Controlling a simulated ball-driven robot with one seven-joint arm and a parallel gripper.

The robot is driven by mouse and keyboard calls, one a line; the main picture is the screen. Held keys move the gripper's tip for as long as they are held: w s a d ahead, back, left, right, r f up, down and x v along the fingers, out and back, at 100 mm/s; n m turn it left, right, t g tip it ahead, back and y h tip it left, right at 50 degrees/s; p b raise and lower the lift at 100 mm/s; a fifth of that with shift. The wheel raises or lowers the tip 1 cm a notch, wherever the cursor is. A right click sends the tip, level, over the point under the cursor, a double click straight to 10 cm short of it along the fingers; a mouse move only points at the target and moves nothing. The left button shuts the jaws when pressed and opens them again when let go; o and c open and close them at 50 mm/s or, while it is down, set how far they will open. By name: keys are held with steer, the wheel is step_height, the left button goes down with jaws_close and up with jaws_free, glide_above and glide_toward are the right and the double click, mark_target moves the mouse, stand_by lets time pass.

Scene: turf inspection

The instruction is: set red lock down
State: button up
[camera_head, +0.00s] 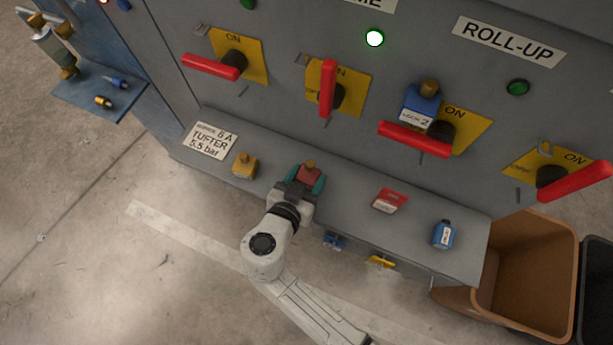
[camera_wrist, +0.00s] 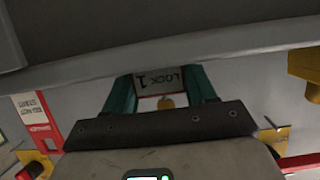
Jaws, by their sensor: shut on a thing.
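The red lock (camera_head: 309,173) has a brass-coloured top and sits between the teal fingers of my gripper (camera_head: 303,183), over the grey shelf (camera_head: 350,213) of the cabinet. In the wrist view the lock's white label (camera_wrist: 160,79) reads LOCK 1 upside down, between the two teal fingers (camera_wrist: 162,92). The fingers are shut on the lock's sides. I cannot tell whether its underside touches the shelf.
On the shelf, a yellow lock (camera_head: 245,165) stands left; a red-and-white tag (camera_head: 390,201) and blue lock (camera_head: 443,235) are right. Above are red switch handles (camera_head: 327,88), one with a blue lock (camera_head: 422,104). A brown bin (camera_head: 530,268) stands right. Bare shelf shows between items.

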steer(key=o, duration=1)
steer(key=shift+f, duration=0.15)
steer(key=shift+o, duration=0.2)
steer(key=shift+d, duration=0.1)
steer(key=shift+p, duration=0.3)
steer(key=shift+s+r, duration=0.25)
steer(key=v, duration=1.1)
steer(key=shift+s+a+r+b, duration=0.2)
steer(key=shift+a+r+b, duration=0.1)
steer(key=shift+b, duration=0.15)
